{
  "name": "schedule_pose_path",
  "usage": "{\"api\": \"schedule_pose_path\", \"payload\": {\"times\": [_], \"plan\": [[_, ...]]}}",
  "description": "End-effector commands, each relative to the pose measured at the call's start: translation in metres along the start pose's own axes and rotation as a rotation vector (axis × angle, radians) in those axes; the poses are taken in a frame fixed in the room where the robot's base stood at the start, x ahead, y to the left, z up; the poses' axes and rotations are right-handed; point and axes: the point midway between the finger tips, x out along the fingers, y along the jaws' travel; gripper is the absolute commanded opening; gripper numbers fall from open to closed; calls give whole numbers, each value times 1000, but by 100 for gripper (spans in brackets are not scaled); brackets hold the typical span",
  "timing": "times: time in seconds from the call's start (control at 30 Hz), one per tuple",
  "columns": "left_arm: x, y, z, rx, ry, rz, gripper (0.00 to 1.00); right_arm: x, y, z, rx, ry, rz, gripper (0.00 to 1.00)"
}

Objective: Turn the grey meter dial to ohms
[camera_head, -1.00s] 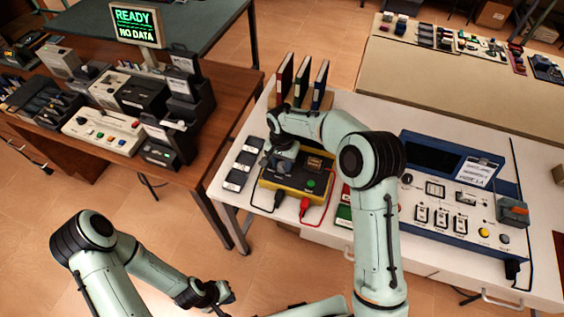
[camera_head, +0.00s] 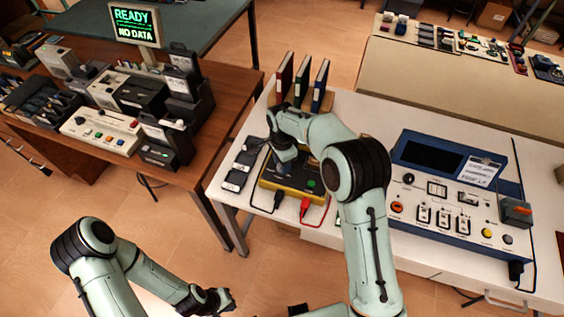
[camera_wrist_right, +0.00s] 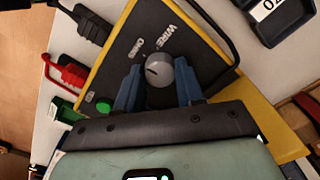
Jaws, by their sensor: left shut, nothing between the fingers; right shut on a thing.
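The yellow-edged meter (camera_head: 290,193) lies on the white table in the head view. Its dark face (camera_wrist_right: 112,62) fills the middle of the right wrist view. The grey dial (camera_wrist_right: 159,71) sits on that face, with a light pointer mark toward its left side. An "OHMS" label (camera_wrist_right: 132,46) is printed up and left of the dial, and a "WIRE" label (camera_wrist_right: 173,38) above it. My right gripper (camera_wrist_right: 158,86) is shut on the dial, blue fingers on both sides. My left gripper (camera_head: 228,299) is shut and empty, low and away from the table.
Black (camera_head: 279,198) and red (camera_head: 304,206) plugs with cables are at the meter's front edge. Dark labelled trays (camera_head: 235,178) lie left of it. Binders (camera_head: 301,80) stand behind. A blue-framed panel (camera_head: 450,205) is to the right. Floor is clear around my left gripper.

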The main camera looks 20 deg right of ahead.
Motion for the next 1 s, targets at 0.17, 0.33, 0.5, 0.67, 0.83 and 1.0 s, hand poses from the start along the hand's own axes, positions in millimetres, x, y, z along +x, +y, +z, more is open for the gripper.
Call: {"api": "schedule_pose_path", "payload": {"times": [0.17,0.33,0.5,0.67,0.83,1.0], "plan": [[0,0,0,0,0,0,0,-1,0,0,50,0,-1,7],[0,0,0,0,0,0,0,-1,0,0,70,0,-2,7],[0,0,0,0,0,0,0,-1,0,0,71,0,-2,7],[0,0,0,0,0,0,0,-1,-1,0,71,0,-2,7],[0,0,0,0,0,0,0,-1,0,0,70,0,-2,63],[0,0,0,0,0,0,0,0,0,0,70,0,-1,63]]}}
